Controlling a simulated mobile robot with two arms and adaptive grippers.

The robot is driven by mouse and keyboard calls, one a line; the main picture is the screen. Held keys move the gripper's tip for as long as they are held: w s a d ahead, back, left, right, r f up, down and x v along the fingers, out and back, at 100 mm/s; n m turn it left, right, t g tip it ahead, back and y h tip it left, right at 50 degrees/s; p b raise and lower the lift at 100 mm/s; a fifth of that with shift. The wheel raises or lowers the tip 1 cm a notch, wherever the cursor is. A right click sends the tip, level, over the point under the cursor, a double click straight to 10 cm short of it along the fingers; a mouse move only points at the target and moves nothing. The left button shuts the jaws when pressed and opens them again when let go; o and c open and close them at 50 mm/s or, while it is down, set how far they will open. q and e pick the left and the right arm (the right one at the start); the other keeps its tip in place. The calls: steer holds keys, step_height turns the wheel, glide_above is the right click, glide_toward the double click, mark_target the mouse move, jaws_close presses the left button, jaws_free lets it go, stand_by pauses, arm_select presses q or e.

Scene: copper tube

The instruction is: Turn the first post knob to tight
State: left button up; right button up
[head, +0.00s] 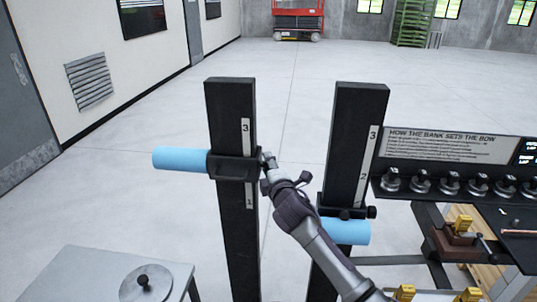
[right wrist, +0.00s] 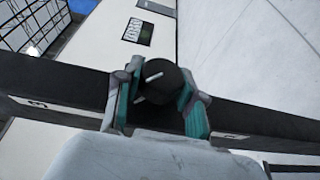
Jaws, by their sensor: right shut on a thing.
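The left black post (head: 229,110) carries a dark collar (head: 233,167) between its 3 and 1 marks, with a light blue tube (head: 180,160) sticking out to the left. My right gripper (head: 267,166) is at the right side of this collar. In the right wrist view, its teal-padded fingers are on both sides of a round black knob (right wrist: 166,82) with a white pointer line, and are shut on it. The gripper mostly hides the knob in the head view. My left gripper is out of view.
A second black post (head: 358,130) with a lower collar, small knob (head: 371,212) and blue tube (head: 345,232) stands to the right. A panel with several knobs (head: 391,181) is at the far right. A grey table (head: 90,262) with a round disc is at the lower left.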

steer(key=shift+r+m+g, duration=0.3)
steer(key=shift+g, duration=0.7)
steer(key=shift+m+g+p, duration=0.3)
steer(key=shift+m+g, duration=0.1)
steer(key=shift+g, duration=0.6)
steer(key=o, duration=1)
steer(key=shift+o, duration=0.8)
steer(key=shift+f, duration=0.1)
steer(key=shift+s, duration=0.1)
steer(key=v, duration=1.2)
steer(key=shift+r, duration=0.2)
